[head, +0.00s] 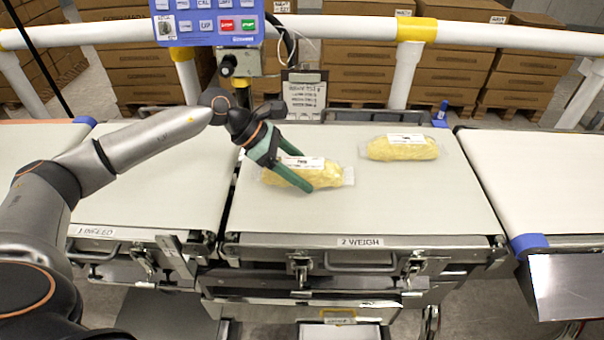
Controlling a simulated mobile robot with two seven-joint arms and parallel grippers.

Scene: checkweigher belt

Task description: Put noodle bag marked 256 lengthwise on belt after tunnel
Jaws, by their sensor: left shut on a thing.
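A clear noodle bag with yellow contents and a white label (325,176) lies on the belt marked 2 WEIGH (400,208). My left gripper (308,172) is shut on this bag, with its green fingers across the bag's left half. A second, similar noodle bag (403,149) lies to the right and farther back on the same belt, apart from the first. The label print on both bags is too small to read, so I cannot tell which is marked 256. No tunnel shows. My right gripper is not in view.
The infeed belt (150,170) on the left and another belt (545,175) on the right look empty. A white rail (330,27) runs behind them, with a blue control panel (208,22) above. A clipboard (304,96) stands at the weigh belt's back edge.

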